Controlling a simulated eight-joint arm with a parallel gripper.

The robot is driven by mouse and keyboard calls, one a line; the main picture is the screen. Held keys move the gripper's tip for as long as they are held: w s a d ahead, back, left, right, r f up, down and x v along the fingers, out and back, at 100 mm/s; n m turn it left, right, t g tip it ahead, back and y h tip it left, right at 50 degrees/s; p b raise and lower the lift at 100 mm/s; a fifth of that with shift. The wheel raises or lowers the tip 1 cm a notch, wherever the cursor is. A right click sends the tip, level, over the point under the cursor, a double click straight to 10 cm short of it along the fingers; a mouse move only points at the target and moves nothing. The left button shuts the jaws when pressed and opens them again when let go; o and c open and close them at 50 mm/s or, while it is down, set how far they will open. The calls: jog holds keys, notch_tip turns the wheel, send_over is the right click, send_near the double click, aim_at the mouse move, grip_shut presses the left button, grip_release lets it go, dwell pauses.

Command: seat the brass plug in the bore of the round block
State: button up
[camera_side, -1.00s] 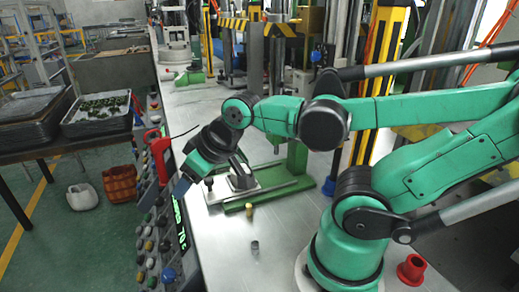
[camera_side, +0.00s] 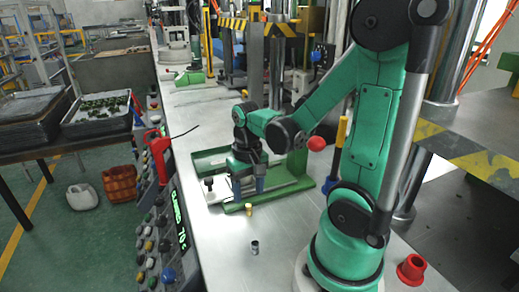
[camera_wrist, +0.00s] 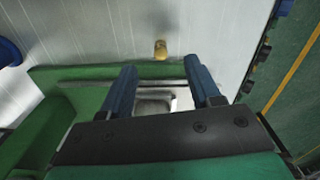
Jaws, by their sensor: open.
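The brass plug (camera_side: 249,209) stands upright on the metal bench, just in front of the green fixture. It also shows in the wrist view (camera_wrist: 161,50), beyond my fingertips and roughly between them. A small dark grey cylinder (camera_side: 255,247), which looks like the round block, stands on the bench nearer the side camera; its bore is too small to make out. I do not see it in the wrist view. My gripper (camera_side: 248,187) points down over the green fixture, behind the plug. Its blue fingers (camera_wrist: 160,78) are apart with nothing held between them.
The green fixture (camera_side: 207,159) with a metal plate lies under and around my gripper. A red ball knob (camera_side: 317,143) is close to my arm. A red flanged cup (camera_side: 411,268) stands at the right. The control panel (camera_side: 165,235) borders the bench. Bench around the grey cylinder is clear.

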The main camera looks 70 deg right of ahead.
aim_at(249, 205)
jog(key=shift+f, duration=2.5)
grip_shut()
